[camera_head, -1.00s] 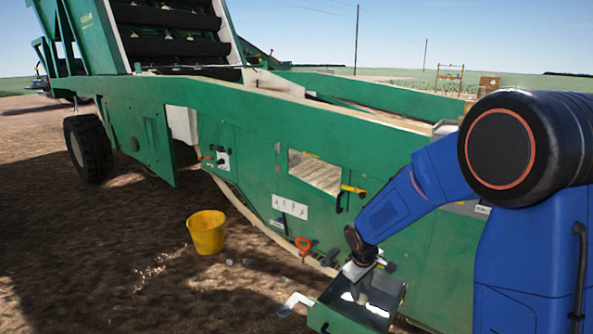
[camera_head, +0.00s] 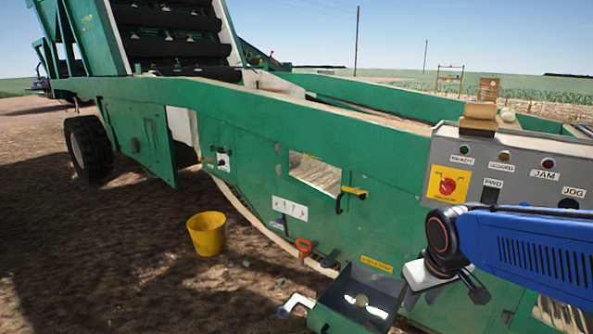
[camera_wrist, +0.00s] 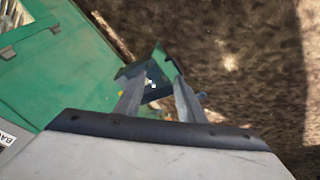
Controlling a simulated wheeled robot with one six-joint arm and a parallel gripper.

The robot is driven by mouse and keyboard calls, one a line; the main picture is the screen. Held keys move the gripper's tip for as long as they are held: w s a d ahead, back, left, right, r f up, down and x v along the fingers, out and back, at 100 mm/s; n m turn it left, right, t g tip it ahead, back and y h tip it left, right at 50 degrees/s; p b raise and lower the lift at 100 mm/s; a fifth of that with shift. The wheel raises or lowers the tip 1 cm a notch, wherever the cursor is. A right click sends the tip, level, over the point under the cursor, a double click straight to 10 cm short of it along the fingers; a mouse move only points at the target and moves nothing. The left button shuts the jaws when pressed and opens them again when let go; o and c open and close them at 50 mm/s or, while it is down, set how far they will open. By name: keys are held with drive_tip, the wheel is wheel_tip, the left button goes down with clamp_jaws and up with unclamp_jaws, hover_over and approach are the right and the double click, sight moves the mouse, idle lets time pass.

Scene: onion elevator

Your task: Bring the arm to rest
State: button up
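My blue arm enters the head view from the right. My gripper (camera_head: 442,294) hangs beside the control panel, above and right of a small green tray (camera_head: 332,318) at the machine's side. In the wrist view my gripper (camera_wrist: 157,90) shows two fingers spread apart with nothing between them. The green tray (camera_wrist: 133,71) lies beyond the fingers there, well below. In the head view the tray holds a small pale round thing (camera_head: 361,299) and bright light patches.
The green machine (camera_head: 250,140) fills the middle. A grey control panel (camera_head: 520,170) with a red stop knob (camera_head: 448,185) stands close to my arm. A yellow bucket (camera_head: 207,234) and an orange handle (camera_head: 304,245) are to the left. Open ground lies at lower left.

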drive_tip(key=s+r+m+t, duration=0.1)
drive_tip(key=s+r+m, duration=0.1)
drive_tip(key=s, duration=1.1)
drive_tip(key=shift+d+y, duration=0.3)
drive_tip(key=shift+d, duration=0.1)
